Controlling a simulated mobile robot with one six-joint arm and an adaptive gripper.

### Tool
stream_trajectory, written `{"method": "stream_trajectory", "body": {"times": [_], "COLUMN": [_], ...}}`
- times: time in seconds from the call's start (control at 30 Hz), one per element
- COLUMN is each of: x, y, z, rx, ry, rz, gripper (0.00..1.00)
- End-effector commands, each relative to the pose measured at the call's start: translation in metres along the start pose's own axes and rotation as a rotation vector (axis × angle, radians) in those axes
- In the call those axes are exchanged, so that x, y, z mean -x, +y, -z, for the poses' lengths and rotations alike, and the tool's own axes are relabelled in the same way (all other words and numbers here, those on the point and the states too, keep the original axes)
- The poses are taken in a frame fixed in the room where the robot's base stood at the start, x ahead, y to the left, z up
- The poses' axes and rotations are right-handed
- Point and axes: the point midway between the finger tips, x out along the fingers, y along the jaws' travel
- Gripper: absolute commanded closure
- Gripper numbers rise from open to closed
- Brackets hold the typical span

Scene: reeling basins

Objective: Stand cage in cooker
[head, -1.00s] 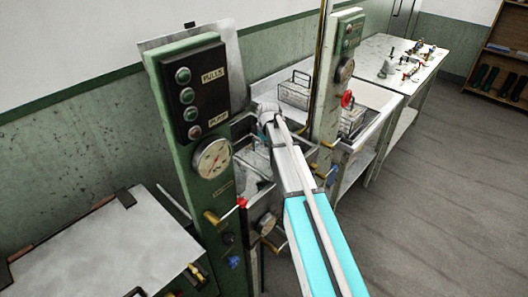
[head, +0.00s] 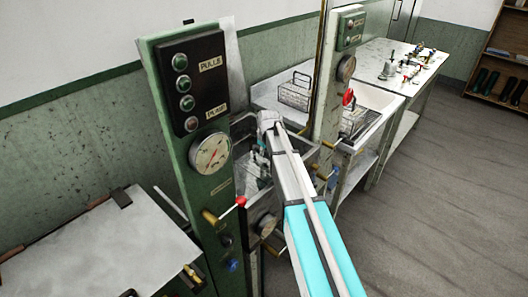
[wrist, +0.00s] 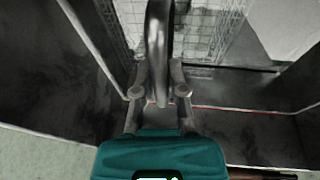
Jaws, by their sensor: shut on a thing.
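In the wrist view, my gripper (wrist: 158,98) is shut on the upright grey handle of a wire-mesh cage (wrist: 205,28). The cage hangs below the fingers, its mesh showing on both sides of the handle. Dark metal walls surround it, and the cooker (wrist: 265,130) shows as a dark basin with a pale rim. Whether the cage touches the bottom cannot be told. The arm and near post hide most of the held cage there.
The near green post (head: 222,190) carries a gauge and a red-tipped lever beside the arm. A second post (head: 327,115) stands to the right. Other wire cages (head: 294,93) stand by the white sink beyond. A pale worktop (head: 100,245) lies at left; the right floor is clear.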

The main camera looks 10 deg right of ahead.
Motion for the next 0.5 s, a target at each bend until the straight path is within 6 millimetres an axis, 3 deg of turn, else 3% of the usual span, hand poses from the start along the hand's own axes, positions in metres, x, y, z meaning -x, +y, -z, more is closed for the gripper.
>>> {"method": "stream_trajectory", "body": {"times": [0.03,0.2,0.5], "x": [-0.0016,-0.0008,-0.0007], "y": [-0.0002,0.0,0.0001], "z": [-0.0004,-0.0002,-0.0004], "rx": [0.0,0.0,0.0], "ry": [0.0,0.0,0.0], "rz": [0.0,0.0,0.0], "gripper": [0.82,0.5,0.49]}}
